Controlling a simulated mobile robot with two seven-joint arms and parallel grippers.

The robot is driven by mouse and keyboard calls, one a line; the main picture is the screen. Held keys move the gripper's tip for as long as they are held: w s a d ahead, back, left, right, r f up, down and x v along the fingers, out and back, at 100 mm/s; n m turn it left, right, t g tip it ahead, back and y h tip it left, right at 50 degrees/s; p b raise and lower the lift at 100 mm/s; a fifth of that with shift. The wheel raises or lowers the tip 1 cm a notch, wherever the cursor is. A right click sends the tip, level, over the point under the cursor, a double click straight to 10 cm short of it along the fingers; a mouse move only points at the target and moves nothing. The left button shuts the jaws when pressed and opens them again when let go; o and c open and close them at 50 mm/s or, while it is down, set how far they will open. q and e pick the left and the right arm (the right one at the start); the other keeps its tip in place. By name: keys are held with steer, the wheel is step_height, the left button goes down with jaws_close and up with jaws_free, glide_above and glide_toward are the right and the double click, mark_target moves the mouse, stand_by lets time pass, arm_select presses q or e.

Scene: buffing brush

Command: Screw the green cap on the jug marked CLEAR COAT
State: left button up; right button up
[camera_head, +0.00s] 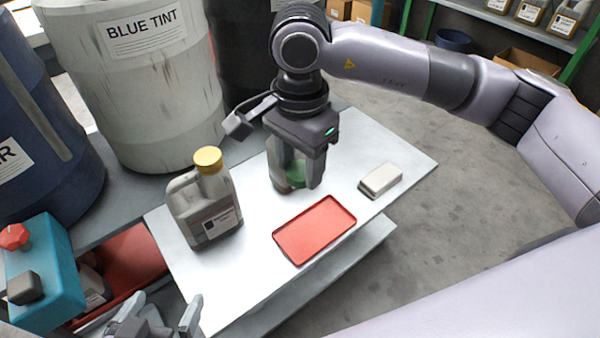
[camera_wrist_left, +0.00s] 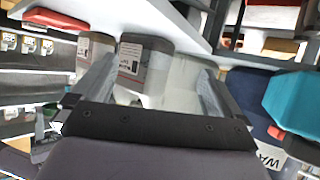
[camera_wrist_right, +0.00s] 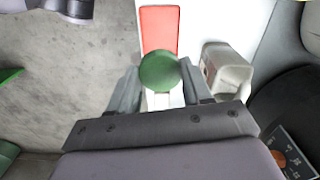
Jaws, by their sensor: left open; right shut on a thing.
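The green cap (camera_wrist_right: 160,71) is between the fingertips of my right gripper (camera_wrist_right: 160,82), which is shut on it. In the head view my right gripper (camera_head: 297,178) hangs above the white table, with the cap partly hidden. A translucent jug (camera_head: 205,203) with a gold cap stands upright to its left; its label is too small to read. Part of another jug (camera_head: 282,186) seems to show behind the right fingers. Two jugs, near (camera_wrist_left: 143,62) and far (camera_wrist_left: 95,48), appear inverted in the left wrist view. My left gripper (camera_head: 160,312) is open and empty at the front left.
A red tray (camera_head: 314,230) and a grey block (camera_head: 380,180) lie on the white table (camera_head: 250,282). Large drums (camera_head: 135,80) stand behind. A teal box (camera_head: 45,275) with a red knob is at the left. The table's front strip is clear.

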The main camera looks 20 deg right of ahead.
steer(key=shift+r, duration=0.15)
arm_select(q)
steer(key=s+a+r+y+p, duration=0.1)
steer(key=a+r+p, duration=0.2)
steer(key=r+p, duration=0.6)
steer(key=s+a+r+n+g+y+p, duration=0.1)
steer(key=r+p, duration=0.8)
steer(key=p, duration=1.2)
steer(key=shift+s+a+r, duration=0.25)
steer(key=shift+s+a, duration=0.45)
steer(key=shift+a, duration=0.5)
arm_select(e)
steer(key=d+r+n, duration=0.4)
steer(key=r+n, duration=0.2)
steer(key=r, duration=0.6)
steer(key=d+r+n, duration=0.5)
steer(key=r+n, duration=0.1)
steer(key=r, duration=0.7)
steer(key=shift+r, duration=0.25)
steer(key=shift+s+d, duration=0.1)
